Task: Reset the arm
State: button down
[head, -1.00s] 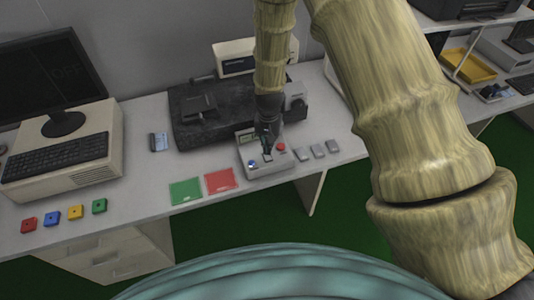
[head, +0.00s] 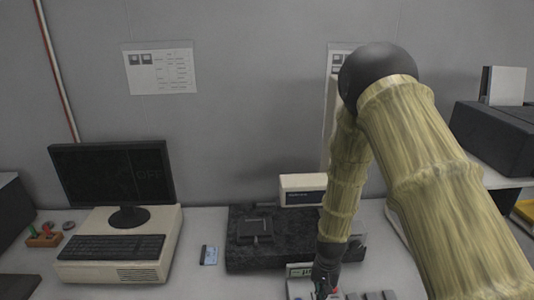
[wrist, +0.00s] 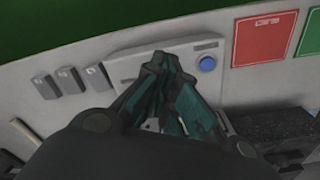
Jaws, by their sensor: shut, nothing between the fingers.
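My gripper (head: 322,284) points down over a small light-grey control box (head: 298,287) at the front of the bench in the head view. In the wrist view my gripper (wrist: 158,62) is shut and empty, its fingertips together over the control box (wrist: 125,68), beside a blue button (wrist: 207,63). I cannot tell whether the fingertips touch the box. My arm comes down from the upper right in the head view.
A dark test platform (head: 240,262) stands behind the box. A computer monitor (head: 112,178) and keyboard (head: 110,246) are at left. Several small grey blocks (wrist: 72,80), a red mat (wrist: 264,38) and a green mat (wrist: 311,35) lie near the box. A wall chart (head: 160,68) hangs behind.

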jog(key=s+d+f+n+b, duration=0.1)
jog(key=s+f+b, duration=0.1)
jog(key=s+f, duration=0.4)
jog(key=s+d+f+n+b, duration=0.1)
jog(key=s+f, duration=0.6)
jog(key=s, duration=0.9)
jog(key=s+f+n+b, duration=0.2)
jog(key=s+f+b, duration=0.2)
jog(key=s+f, duration=0.3)
jog(key=s, duration=0.5)
jog(key=shift+d+n, duration=0.4)
jog(key=shift+s, duration=0.1)
